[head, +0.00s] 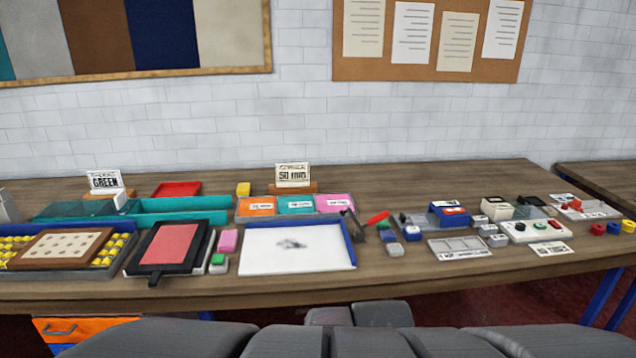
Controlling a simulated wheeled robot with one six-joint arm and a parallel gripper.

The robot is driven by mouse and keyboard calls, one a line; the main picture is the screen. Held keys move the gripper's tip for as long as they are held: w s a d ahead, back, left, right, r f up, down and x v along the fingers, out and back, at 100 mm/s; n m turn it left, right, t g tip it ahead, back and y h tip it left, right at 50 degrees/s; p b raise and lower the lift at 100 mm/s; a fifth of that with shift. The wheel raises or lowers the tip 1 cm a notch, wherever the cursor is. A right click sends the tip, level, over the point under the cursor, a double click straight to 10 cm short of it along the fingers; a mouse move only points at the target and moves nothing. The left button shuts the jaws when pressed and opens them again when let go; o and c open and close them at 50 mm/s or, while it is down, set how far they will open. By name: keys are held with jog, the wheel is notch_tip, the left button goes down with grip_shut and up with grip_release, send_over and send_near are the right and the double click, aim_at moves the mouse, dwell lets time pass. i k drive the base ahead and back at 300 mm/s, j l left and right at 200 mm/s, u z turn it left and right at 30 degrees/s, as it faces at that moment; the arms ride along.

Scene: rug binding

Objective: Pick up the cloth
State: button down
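No item in the head view can be told for certain as the cloth. A flat red piece (177,189) lies at the back of the table, behind the black-framed pad, and may be cloth. A small pink piece (228,241) lies between the black-framed pad and the white board; its material cannot be told. A white board (300,262) with a blue edge bears a small grey smudge-like patch (291,244). My gripper is not in view; only grey parts of my own body show along the bottom edge.
The wooden table (420,284) is crowded. At left are a teal tray (180,204), a black-framed red pad (172,246) and a tray of yellow pieces (122,246). Labelled bins (257,206) stand mid-back, small blocks and boxes at right. The front strip is clear.

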aim_at(228, 240)
jog(key=i+j+u, duration=0.4)
jog(key=i+j, duration=0.15)
jog(key=i+j+u, duration=0.45)
jog(key=i, duration=0.2)
jog(key=j, duration=0.05)
